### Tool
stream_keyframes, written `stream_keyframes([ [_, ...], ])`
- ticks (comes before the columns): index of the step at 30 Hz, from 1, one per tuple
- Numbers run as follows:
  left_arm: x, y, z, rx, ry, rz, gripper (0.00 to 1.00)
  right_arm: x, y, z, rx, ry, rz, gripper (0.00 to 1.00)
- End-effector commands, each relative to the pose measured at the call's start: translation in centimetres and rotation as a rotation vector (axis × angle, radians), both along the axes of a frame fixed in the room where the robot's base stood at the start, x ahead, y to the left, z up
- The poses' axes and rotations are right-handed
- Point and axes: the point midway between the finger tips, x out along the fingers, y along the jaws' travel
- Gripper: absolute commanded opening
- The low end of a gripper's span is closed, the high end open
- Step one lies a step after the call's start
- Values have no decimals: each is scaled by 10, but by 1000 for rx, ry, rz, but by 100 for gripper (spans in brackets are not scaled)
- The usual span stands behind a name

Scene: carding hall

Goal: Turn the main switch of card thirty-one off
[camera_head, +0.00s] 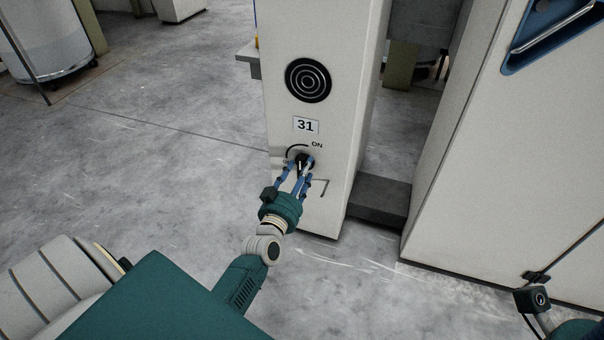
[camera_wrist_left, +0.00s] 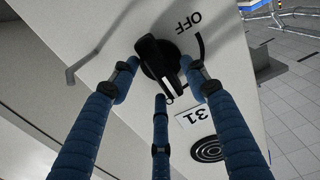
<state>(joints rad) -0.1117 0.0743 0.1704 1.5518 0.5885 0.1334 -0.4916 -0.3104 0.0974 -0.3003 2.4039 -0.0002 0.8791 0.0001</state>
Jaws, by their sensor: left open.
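The main switch (camera_wrist_left: 158,60) is a black rotary knob with a raised bar, on the pale front of the post marked 31 (camera_head: 306,125). In the left wrist view, the OFF label (camera_wrist_left: 188,22) shows clear of the fingers. One end of the bar lies towards a partly hidden letter on the number plate's side. In the head view, the ON label (camera_head: 317,145) is readable at the knob's upper right. My left gripper (camera_head: 301,168) is open, its blue fingers spread around the knob. I cannot tell whether they touch it. My right gripper's fingers are out of view.
A round black ringed grille (camera_head: 308,80) sits above the number plate. A large pale cabinet (camera_head: 500,150) with a blue recessed handle (camera_head: 548,35) stands at the right. A dark plinth (camera_head: 380,200) fills the gap between. Grey floor lies open at left.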

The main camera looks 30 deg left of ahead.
Motion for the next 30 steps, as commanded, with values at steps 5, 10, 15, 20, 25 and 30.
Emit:
stream_keyframes([
  [5,7,2,0,1,1,0,46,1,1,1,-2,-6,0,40],
  [10,7,2,0,1,1,0,46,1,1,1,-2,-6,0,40],
  [15,7,2,0,1,1,0,20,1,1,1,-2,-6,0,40],
  [20,7,2,0,1,1,0,0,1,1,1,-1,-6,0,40],
  [25,6,2,0,-9,-1,0,0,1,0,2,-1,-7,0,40],
  [30,6,2,2,-55,-12,0,0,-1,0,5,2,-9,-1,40],
])
